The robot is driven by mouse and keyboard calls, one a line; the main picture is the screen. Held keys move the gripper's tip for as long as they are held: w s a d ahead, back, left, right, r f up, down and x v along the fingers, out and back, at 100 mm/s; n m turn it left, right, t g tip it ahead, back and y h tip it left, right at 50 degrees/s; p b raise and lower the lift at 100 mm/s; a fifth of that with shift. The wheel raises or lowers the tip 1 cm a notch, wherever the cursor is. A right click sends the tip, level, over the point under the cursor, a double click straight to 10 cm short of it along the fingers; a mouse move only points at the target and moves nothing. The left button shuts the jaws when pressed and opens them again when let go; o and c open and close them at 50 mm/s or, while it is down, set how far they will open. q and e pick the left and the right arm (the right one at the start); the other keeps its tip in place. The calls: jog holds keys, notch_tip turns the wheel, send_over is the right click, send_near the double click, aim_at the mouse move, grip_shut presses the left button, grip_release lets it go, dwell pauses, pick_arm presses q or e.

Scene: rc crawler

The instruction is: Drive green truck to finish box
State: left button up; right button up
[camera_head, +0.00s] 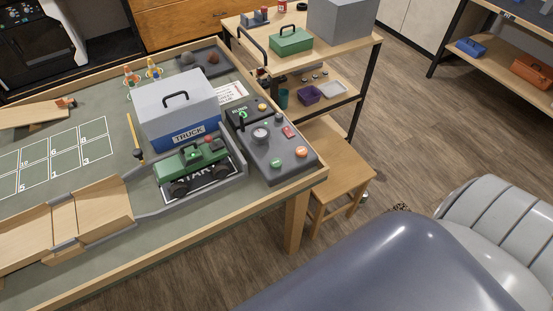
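The green truck (194,158) with black wheels stands in the grey-walled start bay (238,178) on the table; part of a white "START" marking shows beneath it. A grey control panel (270,147) with a small stick, green, orange and red buttons and a lit green light sits to its right. A box marked finish cannot be made out. Neither of my grippers shows in this view.
A grey and blue case (178,107) labelled "TRUCK" stands behind the truck. Wooden ramps (92,214) lie left of the bay, by a white numbered grid (62,158). Several small figures (142,72) stand at the back. A wooden stool (338,170) stands right of the table.

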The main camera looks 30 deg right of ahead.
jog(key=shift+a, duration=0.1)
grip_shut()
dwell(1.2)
